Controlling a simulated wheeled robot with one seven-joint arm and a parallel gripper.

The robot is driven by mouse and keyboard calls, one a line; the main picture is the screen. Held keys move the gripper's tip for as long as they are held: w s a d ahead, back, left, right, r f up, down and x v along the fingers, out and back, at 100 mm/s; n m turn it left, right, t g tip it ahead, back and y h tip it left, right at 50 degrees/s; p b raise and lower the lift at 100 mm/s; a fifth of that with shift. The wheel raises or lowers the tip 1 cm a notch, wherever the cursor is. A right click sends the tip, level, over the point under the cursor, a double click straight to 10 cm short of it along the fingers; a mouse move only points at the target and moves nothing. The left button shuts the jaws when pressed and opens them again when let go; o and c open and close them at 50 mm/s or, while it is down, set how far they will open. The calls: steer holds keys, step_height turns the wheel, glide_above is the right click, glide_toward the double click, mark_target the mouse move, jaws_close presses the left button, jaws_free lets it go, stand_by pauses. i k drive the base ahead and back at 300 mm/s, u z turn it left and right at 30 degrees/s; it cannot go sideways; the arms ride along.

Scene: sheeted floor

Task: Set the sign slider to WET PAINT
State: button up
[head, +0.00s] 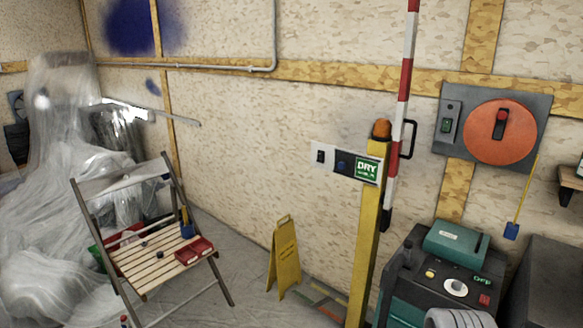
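The sign slider panel (331,146) is a narrow strip mounted behind the yellow post (370,225), at chest height near the wall. Its right end shows a green sign face (367,170) reading DRY, with smaller text below that I cannot read. Left of it is a dark section with a round blue-black knob (343,164). A small black switch (320,156) sits at the panel's white left end. No WET PAINT wording is legible. My gripper is not in the head view.
A yellow floor sign (286,257) stands left of the post. A slatted folding chair (150,258) holds red trays. A red-and-white barrier pole (402,85) rises beside the post. A dark green machine (425,275) stands at right, below a red rotary disc (500,132) on the wall.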

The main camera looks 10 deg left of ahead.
mark_target(345, 163)
steer(key=u, duration=0.65)
steer(key=i, duration=0.85)
steer(key=u, duration=0.7)
steer(key=i, duration=1.95)
steer(key=z, duration=0.25)
